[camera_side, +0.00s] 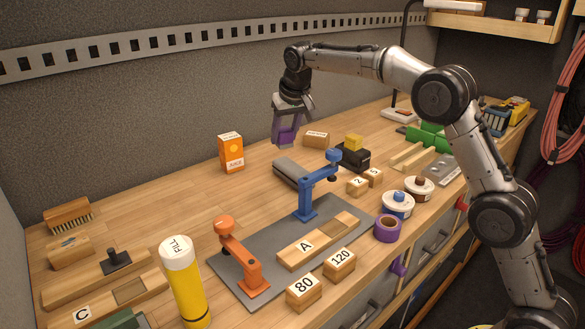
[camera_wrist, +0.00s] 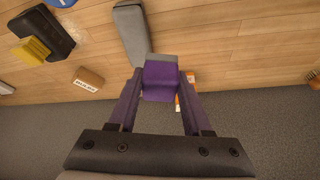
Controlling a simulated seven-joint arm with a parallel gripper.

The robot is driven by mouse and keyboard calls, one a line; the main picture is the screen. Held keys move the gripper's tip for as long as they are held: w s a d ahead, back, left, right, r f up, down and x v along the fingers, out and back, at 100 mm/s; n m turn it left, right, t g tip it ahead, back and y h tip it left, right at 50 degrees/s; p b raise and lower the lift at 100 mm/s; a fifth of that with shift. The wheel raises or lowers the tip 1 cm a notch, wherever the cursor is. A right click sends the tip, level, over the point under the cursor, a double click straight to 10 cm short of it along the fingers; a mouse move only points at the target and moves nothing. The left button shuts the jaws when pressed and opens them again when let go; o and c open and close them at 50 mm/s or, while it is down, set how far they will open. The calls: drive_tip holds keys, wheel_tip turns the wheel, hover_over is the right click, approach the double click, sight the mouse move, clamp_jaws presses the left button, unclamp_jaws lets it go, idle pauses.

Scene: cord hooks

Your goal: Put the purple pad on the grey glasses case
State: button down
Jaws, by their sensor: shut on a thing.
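The purple pad (camera_side: 286,135) is held in my gripper (camera_side: 287,122), above the back part of the bench. In the wrist view the pad (camera_wrist: 160,83) sits between the two fingers of my gripper (camera_wrist: 160,90), with a grey face at its far end. The grey glasses case (camera_side: 290,172) lies on the bench, below and apart from the pad in the side view. In the wrist view the case (camera_wrist: 131,35) extends up and left from beside the pad; the pad may hide part of its near end.
An orange juice box (camera_side: 231,153) stands left of the case. A blue clamp (camera_side: 315,190) on a grey mat (camera_side: 225,262) stands in front. Bare bench lies left of the case.

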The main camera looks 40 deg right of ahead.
drive_tip(key=m, duration=0.1)
hover_over(299, 169)
drive_tip(key=s+a, duration=0.1)
wheel_tip(299, 169, down, 2)
drive_tip(key=f, duration=0.3)
drive_tip(key=shift+s+d+f+g, duration=0.2)
drive_tip(key=shift+s+f+g, duration=0.05)
drive_tip(key=shift+f+g, duration=0.05)
drive_tip(key=shift+f, duration=2.5)
drive_tip(key=shift+f, duration=0.1)
drive_tip(key=shift+c, duration=1.7)
unclamp_jaws()
